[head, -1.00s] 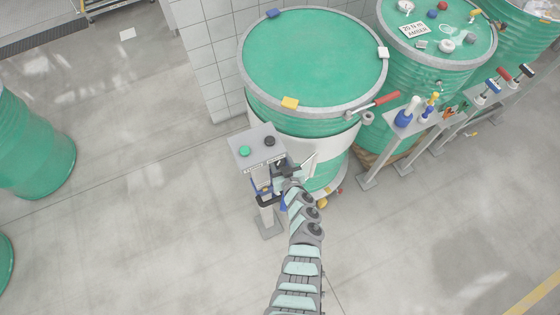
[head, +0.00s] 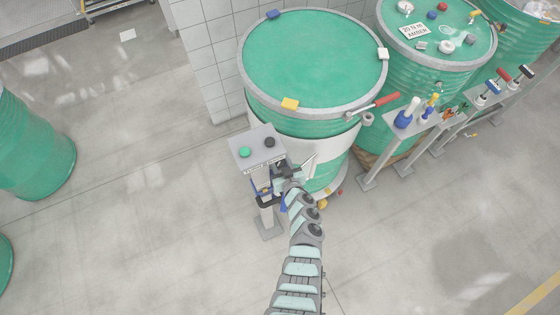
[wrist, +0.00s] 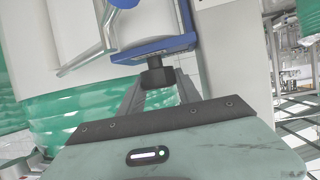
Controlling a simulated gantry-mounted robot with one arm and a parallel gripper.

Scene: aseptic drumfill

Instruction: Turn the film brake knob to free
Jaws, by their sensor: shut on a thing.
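The film brake knob, a small black knob (wrist: 157,72), sits under a blue bracket (wrist: 153,48) in the wrist view. My gripper (wrist: 158,80) has one finger on each side of it and is shut on it. Which setting the knob is at cannot be read. In the head view my gripper (head: 279,183) is at the right side of the post below the grey control box (head: 257,140). There the knob is hidden by my gripper and arm.
The control box carries a green button (head: 244,152) and a black button (head: 269,142). A large green drum (head: 314,62) with a white film band stands close behind. Tool stands (head: 410,122) and another drum (head: 400,75) are to the right. The floor in front is clear.

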